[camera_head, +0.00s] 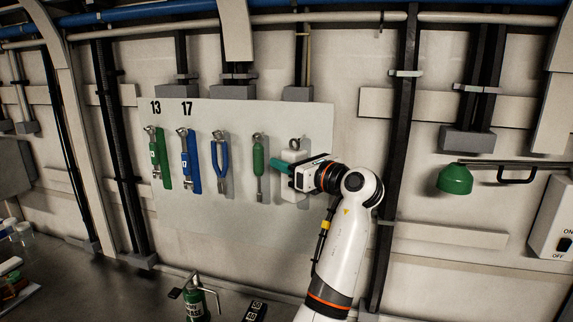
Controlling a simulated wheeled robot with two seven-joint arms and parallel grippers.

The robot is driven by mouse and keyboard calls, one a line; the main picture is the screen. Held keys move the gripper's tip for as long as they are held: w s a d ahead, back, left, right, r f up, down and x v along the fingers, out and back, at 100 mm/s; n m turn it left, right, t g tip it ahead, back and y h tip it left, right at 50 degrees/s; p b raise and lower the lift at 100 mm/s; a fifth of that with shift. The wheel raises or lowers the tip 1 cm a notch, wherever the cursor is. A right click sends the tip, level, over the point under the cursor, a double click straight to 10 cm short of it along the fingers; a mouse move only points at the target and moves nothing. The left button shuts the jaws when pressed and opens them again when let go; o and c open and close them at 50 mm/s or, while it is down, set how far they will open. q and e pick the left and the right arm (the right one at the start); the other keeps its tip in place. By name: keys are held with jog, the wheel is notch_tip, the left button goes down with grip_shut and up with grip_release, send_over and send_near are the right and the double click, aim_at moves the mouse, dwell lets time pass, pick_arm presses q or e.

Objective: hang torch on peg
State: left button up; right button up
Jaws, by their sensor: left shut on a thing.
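My left gripper (301,170) is in front of the right part of a pale tool board (235,222). It is shut on a teal-green thing, which seems to be the torch (281,165). The torch's visible end sticks out to the left, roughly level, and the jaws hide the rest. A round metal peg (295,143) shows on the board just above the torch, near a white patch. I cannot tell whether the torch touches the board. My right gripper is not in view.
On the board, left of my gripper, hang a green screwdriver (258,156), blue pliers (221,158), a blue wrench (187,160) and a green wrench (155,155). A green oil can (196,304) stands below. A green lamp-like shape (455,180) juts out at right.

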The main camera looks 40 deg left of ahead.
pick_arm(q)
jog(key=shift+w+a, duration=0.3)
jog(key=shift+w, duration=0.1)
jog(key=w, duration=0.1)
jog(key=w+a, duration=0.2)
jog(key=shift+w, duration=0.35)
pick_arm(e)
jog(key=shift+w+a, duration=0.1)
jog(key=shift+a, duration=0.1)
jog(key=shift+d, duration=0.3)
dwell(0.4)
pick_arm(q)
jog(key=o, duration=1.1)
jog(key=shift+c, duration=0.2)
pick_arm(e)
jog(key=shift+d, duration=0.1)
